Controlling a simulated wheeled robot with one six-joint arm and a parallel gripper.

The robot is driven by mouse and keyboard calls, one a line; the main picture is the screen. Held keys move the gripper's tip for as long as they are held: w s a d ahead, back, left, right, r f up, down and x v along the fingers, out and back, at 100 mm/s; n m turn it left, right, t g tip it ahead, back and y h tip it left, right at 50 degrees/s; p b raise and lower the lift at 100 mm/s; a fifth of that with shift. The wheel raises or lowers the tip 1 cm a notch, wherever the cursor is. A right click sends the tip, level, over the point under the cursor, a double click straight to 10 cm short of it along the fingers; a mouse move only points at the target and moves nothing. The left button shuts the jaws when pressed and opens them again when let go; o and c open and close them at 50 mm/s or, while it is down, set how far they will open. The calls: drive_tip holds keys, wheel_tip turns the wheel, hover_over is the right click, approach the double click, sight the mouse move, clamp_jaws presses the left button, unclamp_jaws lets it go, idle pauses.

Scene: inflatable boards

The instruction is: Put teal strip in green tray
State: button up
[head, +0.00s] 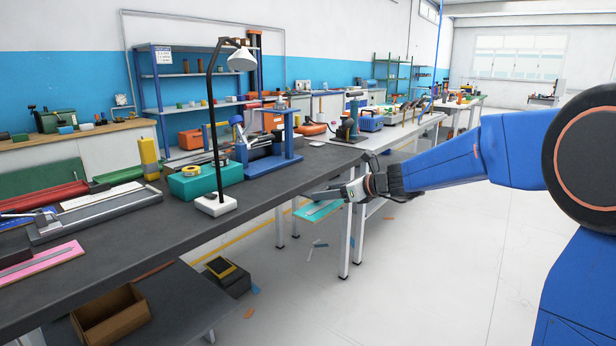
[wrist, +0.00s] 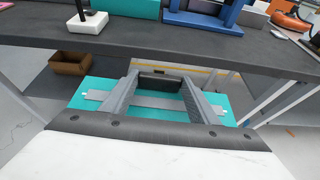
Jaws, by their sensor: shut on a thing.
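The teal strip (head: 314,212) is a flat teal board with a grey band along it. In the head view it hangs at my gripper (head: 325,194), in front of the dark bench's edge and a little below its top. In the wrist view the teal strip (wrist: 82,97) lies across and between the fingers of my gripper (wrist: 160,80), which is shut on it. A green tray (head: 118,174) appears to lie on the bench at the far left, behind a red tray; its inside is hard to make out.
The dark bench (head: 270,182) lies between my gripper and the green tray. On it stand a black lamp (head: 212,120), a teal box (head: 205,180), a blue press frame (head: 270,160) and a grey rail tool (head: 95,212). A pink strip (head: 45,260) lies nearer. The floor is mostly open.

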drive_tip(key=w+d+f+m+t+h, duration=0.1)
drive_tip(key=d+f+m+h, duration=0.1)
drive_tip(key=d+f, duration=0.5)
drive_tip(key=w+d+f+m+t+h, duration=0.1)
drive_tip(key=d+f+m+h, duration=0.1)
drive_tip(key=d+f, duration=0.6)
drive_tip(key=w+d+f+m+t+h, duration=0.2)
drive_tip(key=d+f, duration=0.5)
drive_tip(key=f, duration=1.2)
drive_tip(key=shift+d+m, duration=0.3)
drive_tip(key=shift+d, duration=0.1)
drive_tip(key=shift+f, duration=0.1)
